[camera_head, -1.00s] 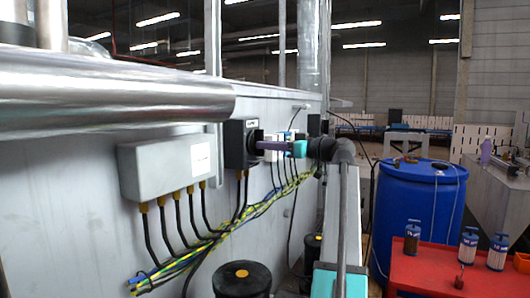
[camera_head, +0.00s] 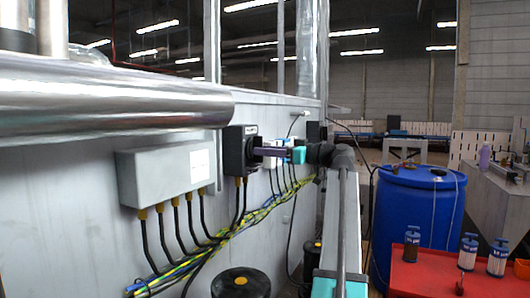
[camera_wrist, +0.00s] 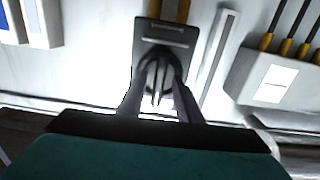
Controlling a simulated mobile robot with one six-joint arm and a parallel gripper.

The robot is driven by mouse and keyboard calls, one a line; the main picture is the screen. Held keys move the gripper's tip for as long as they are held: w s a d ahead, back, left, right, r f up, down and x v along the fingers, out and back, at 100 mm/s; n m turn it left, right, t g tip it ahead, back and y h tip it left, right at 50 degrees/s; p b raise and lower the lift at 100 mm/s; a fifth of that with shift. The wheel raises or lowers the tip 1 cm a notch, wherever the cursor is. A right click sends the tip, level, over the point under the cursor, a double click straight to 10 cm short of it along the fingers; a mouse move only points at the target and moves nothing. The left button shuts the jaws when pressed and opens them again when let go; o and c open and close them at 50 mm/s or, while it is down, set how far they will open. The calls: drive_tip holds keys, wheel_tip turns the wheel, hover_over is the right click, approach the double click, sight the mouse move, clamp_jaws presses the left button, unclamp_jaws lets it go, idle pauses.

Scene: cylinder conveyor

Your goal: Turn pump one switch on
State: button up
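The pump switch (camera_head: 237,150) is a dark box with a rotary knob, mounted on the pale cabinet wall right of a grey junction box. In the wrist view the switch box (camera_wrist: 165,35) is at top centre, and its round knob with a raised ridge (camera_wrist: 157,84) faces me. My gripper (camera_wrist: 158,92) has one finger on each side of the knob. The fingers look spread, with a gap between them and the ridge; contact is unclear. In the head view my gripper (camera_head: 262,152) reaches in from the right, and its fingers hide the knob's front.
The grey junction box (camera_head: 166,170) has cables below it. White and blue units (camera_head: 271,156) sit right behind my gripper. A metal pipe (camera_head: 110,92) juts out at upper left. A blue barrel (camera_head: 418,215) and a red table (camera_head: 425,272) stand at right.

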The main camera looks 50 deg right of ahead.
drive_tip(key=v, duration=1.3)
drive_tip(key=shift+s+d, duration=0.15)
drive_tip(key=shift+s, duration=0.2)
drive_tip(key=shift+r, duration=0.1)
